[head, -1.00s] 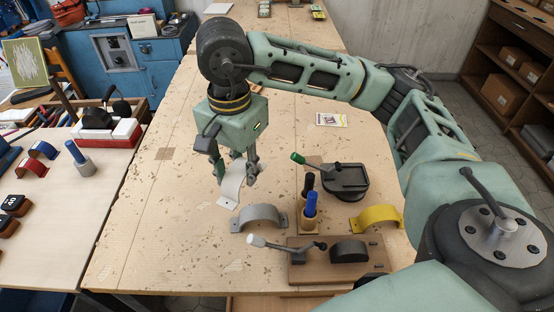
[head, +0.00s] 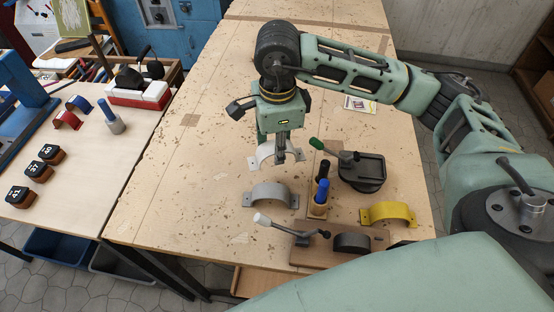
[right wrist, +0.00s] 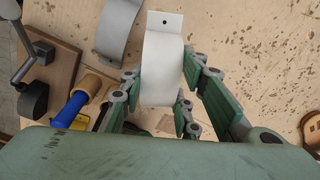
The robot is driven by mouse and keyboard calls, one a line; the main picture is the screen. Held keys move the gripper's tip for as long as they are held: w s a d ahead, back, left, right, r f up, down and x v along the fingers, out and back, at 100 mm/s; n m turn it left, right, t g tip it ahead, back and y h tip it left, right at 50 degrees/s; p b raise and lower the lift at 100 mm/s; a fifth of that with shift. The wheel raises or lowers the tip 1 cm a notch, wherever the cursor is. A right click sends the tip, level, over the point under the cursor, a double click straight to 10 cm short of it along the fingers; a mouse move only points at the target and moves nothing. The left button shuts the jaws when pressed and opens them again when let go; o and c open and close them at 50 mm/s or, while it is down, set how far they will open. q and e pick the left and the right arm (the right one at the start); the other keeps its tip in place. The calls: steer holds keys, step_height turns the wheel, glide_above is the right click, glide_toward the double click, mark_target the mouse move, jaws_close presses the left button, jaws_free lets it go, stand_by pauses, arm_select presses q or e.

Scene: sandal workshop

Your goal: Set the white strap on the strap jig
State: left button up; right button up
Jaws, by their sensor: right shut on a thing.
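My right gripper (head: 284,156) is shut on the white strap (head: 264,153), a curved band with a holed end tab. It holds the strap above the table, behind the grey strap (head: 270,192). In the right wrist view the white strap (right wrist: 163,62) sits between the fingers, its holed tab pointing away. The jig with a black half-round block (head: 351,242), a white-tipped lever (head: 282,228) and a wooden base (head: 318,251) lies nearer the front. I take it for the strap jig; its block is bare. It also shows in the right wrist view (right wrist: 62,66). My left gripper is not in view.
A wooden holder (head: 318,208) with blue and dark tools stands between the grey strap and the yellow strap (head: 388,213). A black fixture with a green-tipped lever (head: 362,172) is at the right. The table's left side is clear.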

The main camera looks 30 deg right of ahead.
step_height(320, 180, down, 3)
steer(key=shift+r, duration=0.15)
step_height(320, 180, down, 4)
steer(key=shift+r+p, duration=0.1)
steer(key=shift+p, duration=0.55)
steer(key=shift+f, duration=0.25)
steer(key=o, duration=0.9)
steer(key=shift+r, duration=0.15)
